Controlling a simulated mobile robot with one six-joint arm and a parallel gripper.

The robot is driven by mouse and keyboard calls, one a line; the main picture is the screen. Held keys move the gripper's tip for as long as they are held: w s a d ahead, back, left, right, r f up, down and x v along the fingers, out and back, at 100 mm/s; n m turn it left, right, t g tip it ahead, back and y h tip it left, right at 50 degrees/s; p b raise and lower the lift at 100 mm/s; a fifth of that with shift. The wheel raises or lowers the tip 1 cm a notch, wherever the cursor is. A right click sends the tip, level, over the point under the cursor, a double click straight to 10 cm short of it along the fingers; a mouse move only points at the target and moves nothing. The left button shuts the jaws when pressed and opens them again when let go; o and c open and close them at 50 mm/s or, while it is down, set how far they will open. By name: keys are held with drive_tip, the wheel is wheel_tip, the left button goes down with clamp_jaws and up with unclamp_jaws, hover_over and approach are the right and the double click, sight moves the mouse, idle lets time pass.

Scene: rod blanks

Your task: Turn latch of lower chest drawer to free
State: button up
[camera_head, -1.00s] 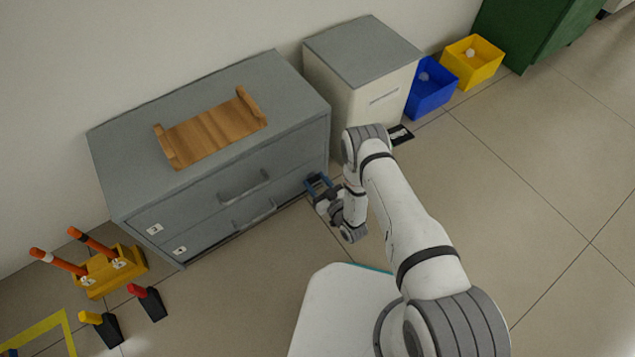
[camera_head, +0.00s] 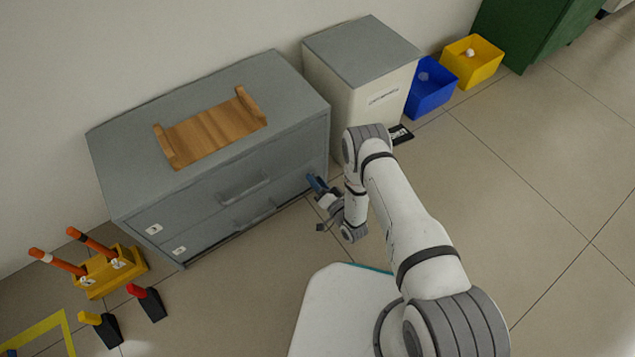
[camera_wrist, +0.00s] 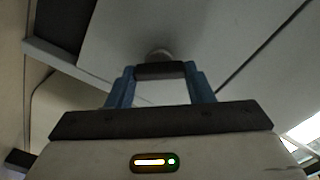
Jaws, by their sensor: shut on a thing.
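The grey chest (camera_head: 215,150) has two drawers, one above the other, each with a bar handle. The lower drawer (camera_head: 215,223) looks shut. My gripper (camera_head: 316,184) is at the right end of the lower drawer's front. In the wrist view my gripper (camera_wrist: 160,72) has its blue fingers shut on a dark bar, which I take to be the latch (camera_wrist: 160,71). A round pale hub shows just behind the bar, against the grey drawer front. The latch itself is too small to make out in the head view.
A wooden tray (camera_head: 210,130) lies on top of the chest. A white cabinet (camera_head: 375,90) stands close at the right, with blue (camera_head: 432,95) and yellow (camera_head: 473,72) bins beyond. A yellow holder (camera_head: 110,275) and wedges stand at the left. The floor in front is clear.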

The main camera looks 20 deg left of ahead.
drive_tip(key=shift+f+m+b, duration=0.1)
drive_tip(key=shift+m+b, duration=0.2)
drive_tip(key=shift+m, duration=3.4)
drive_tip(key=o, duration=1)
drive_tip(key=p+v, duration=0.2)
drive_tip(key=v, duration=0.6)
drive_tip(key=shift+p, duration=0.4)
